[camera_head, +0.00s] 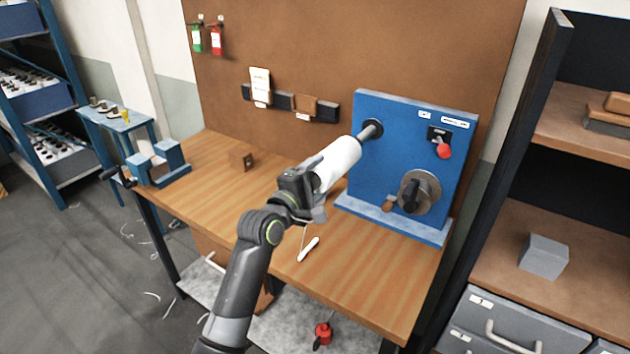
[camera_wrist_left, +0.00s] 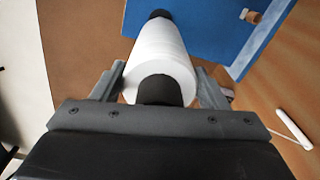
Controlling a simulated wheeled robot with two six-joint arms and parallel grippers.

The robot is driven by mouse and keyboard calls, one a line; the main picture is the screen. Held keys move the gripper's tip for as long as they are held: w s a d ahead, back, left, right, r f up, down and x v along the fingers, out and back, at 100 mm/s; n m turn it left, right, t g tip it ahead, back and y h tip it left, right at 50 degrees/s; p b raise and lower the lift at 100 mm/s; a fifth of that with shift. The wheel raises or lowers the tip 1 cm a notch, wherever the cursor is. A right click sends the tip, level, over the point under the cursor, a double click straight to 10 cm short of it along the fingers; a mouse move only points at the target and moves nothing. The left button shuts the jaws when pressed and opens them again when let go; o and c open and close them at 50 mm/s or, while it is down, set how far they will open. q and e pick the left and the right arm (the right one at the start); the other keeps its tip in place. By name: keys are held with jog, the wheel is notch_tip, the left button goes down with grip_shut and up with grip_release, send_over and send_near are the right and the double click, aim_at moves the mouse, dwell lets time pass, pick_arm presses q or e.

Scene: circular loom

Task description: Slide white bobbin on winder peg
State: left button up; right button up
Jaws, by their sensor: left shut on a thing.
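The white bobbin (camera_head: 338,163) is held by my left gripper (camera_head: 312,190), which is shut on its near end. In the left wrist view the bobbin (camera_wrist_left: 160,52) lies between both fingers, with a dark core at its near end. The dark winder peg (camera_head: 372,130) sticks out of the blue winder panel (camera_head: 400,150). The bobbin's far end is at the peg in the head view. The wrist view shows a dark tip (camera_wrist_left: 160,14) beyond the bobbin's far end. I cannot tell how far the bobbin is over the peg. My right gripper is not in view.
The winder has a red-knobbed lever (camera_head: 444,150) and a round metal disc (camera_head: 420,192). A white stick (camera_head: 308,249) lies on the wooden bench (camera_head: 365,280). A brown block (camera_head: 242,156) and a blue vise (camera_head: 160,165) stand to the left. Shelving is at the right.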

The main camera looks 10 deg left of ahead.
aim_at(339, 161)
pick_arm(q)
jog(key=shift+x, duration=2)
jog(key=shift+r, duration=0.1)
jog(key=shift+d, duration=0.1)
jog(key=shift+b+x, duration=0.6)
jog(key=shift+x, duration=1.9)
jog(key=shift+w, duration=0.3)
jog(key=o, duration=1.9)
jog(key=shift+s, duration=0.45)
jog(key=b+v, duration=0.3)
jog(key=v, duration=1.3)
jog(key=shift+s+b, duration=0.3)
jog(key=shift+s, duration=0.05)
